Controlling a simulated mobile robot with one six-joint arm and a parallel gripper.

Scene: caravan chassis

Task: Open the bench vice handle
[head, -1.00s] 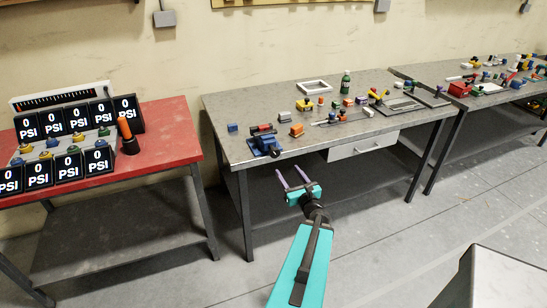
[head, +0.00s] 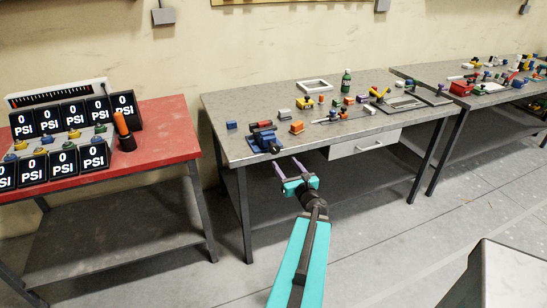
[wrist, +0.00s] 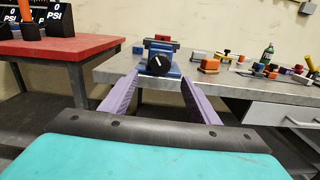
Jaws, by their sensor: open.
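The blue bench vice (head: 264,139) is mounted at the front left edge of the middle grey workbench. In the wrist view the vice (wrist: 172,71) faces me, with a round black knob with a white mark (wrist: 158,64) on its front; this looks like the handle. My gripper (head: 288,168) is in front of the bench edge, a little below and right of the vice, apart from it. In the wrist view its two purple fingers (wrist: 158,92) are spread, with the knob between and beyond them. Nothing is between the fingers.
The grey workbench (head: 222,107) holds several small coloured blocks, a white frame (head: 314,86) and a green bottle (head: 346,80). A red table (head: 180,133) with several PSI displays stands left. A drawer (head: 366,145) hangs under the bench. Floor in front is clear.

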